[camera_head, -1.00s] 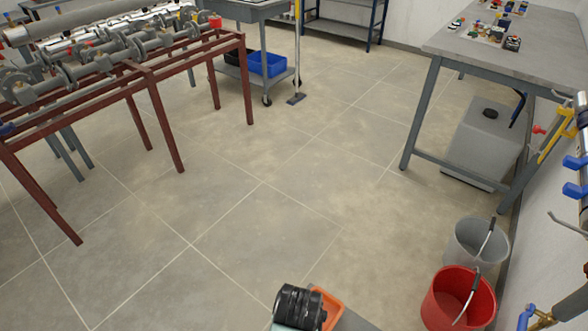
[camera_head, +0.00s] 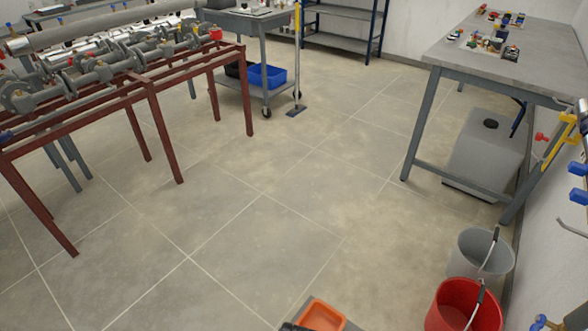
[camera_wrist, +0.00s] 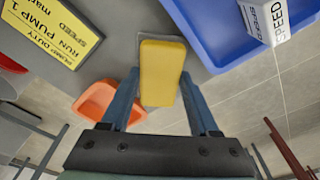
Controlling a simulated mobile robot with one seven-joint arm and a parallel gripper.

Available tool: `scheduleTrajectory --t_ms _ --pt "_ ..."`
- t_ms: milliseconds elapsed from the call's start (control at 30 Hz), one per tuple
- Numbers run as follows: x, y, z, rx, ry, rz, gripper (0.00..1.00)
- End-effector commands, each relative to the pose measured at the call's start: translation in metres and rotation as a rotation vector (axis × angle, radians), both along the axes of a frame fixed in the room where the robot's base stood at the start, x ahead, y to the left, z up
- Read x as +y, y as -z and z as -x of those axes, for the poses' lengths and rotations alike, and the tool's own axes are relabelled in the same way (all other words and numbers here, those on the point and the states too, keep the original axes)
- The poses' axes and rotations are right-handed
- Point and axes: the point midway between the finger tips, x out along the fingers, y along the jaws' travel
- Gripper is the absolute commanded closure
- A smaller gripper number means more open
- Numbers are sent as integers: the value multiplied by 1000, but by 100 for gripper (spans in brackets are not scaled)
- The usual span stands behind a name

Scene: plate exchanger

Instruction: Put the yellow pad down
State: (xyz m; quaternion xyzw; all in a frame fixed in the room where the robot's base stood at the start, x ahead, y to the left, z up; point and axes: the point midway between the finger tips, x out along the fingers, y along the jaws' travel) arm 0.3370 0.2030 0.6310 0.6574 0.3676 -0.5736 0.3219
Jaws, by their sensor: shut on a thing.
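The yellow pad (camera_wrist: 162,72) is a plain rounded block seen in the wrist view. My gripper (camera_wrist: 157,92) is shut on it, with a blue finger on either side. A grey surface (camera_wrist: 128,35) lies behind the pad in that view. I cannot tell whether the pad touches it. In the head view the pad is not visible. Only a dark bit of my arm shows at the bottom edge there.
An orange tray (camera_wrist: 97,101) is beside the pad; it also shows in the head view (camera_head: 322,316). A blue tray (camera_wrist: 215,45) holding a white box (camera_wrist: 268,20) and a yellow sign (camera_wrist: 45,28) are close by. A red bucket (camera_head: 462,308) stands on open floor.

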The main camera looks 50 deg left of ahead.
Motion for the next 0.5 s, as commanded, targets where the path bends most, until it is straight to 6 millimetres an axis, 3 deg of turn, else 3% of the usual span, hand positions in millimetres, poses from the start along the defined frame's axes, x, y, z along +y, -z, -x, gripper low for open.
scheduleTrajectory --t_ms 100,133,200,267,500 --pt "0 4 0 0 1 0 100" --pt "0 3 0 0 0 0 33" --pt "0 3 0 0 0 0 21" --pt "0 3 0 0 0 0 10" --pt "0 3 0 0 0 0 9"
